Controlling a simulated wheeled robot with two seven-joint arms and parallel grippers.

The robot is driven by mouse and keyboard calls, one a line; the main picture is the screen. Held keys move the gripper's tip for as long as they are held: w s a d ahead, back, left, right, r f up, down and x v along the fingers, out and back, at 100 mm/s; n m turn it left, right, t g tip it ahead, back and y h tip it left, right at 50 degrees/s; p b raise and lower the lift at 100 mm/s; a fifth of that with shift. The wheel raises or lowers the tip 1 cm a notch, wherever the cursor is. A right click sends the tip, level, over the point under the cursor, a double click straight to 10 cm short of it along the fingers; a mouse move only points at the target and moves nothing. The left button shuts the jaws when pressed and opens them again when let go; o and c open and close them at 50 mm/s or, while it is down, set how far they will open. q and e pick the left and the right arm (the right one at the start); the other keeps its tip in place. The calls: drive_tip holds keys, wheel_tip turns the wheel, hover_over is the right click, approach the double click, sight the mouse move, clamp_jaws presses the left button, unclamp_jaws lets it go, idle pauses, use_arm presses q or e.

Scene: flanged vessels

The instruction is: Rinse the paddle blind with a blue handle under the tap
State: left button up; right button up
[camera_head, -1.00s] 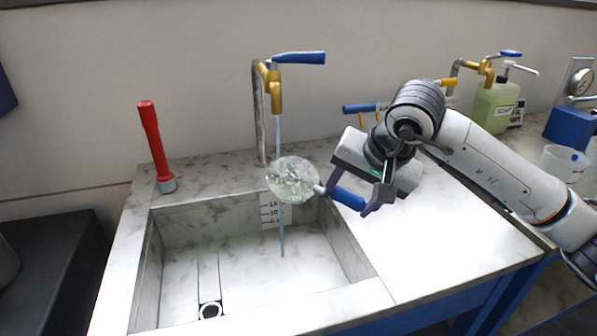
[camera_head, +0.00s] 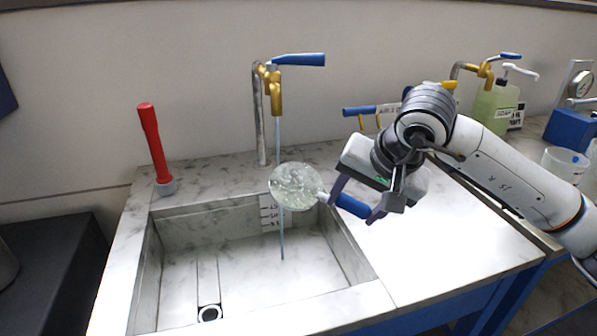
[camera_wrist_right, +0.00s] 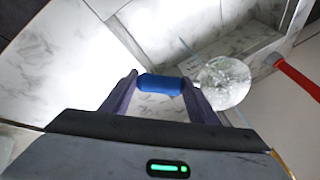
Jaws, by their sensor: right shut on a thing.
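The paddle blind is a round disc (camera_head: 297,187) with a blue handle (camera_head: 351,205). My right gripper (camera_head: 356,204) is shut on the blue handle and holds the disc above the back right part of the sink. In the right wrist view the handle (camera_wrist_right: 160,84) lies between the fingers, with the disc (camera_wrist_right: 224,82) to its right. The disc looks wet and mottled. The brass tap (camera_head: 275,92) with a blue lever (camera_head: 299,60) is running, and its thin stream (camera_head: 282,236) also shows below the disc. My left gripper is not in view.
The sink basin (camera_head: 235,262) is set in a marble-look counter. A red-handled tool (camera_head: 152,143) stands at its left back corner. A green soap bottle (camera_head: 494,107), a second tap (camera_head: 474,69) and a blue box (camera_head: 568,128) are at the right. The counter right of the basin is clear.

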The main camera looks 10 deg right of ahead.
drive_tip(key=shift+r, duration=0.2)
idle(0.4)
drive_tip(key=s+r+p, duration=0.1)
drive_tip(key=s+r, duration=0.2)
drive_tip(key=s, duration=0.1)
drive_tip(key=shift+s+d+r, duration=0.35)
drive_tip(key=shift+s+r, duration=0.05)
idle(0.4)
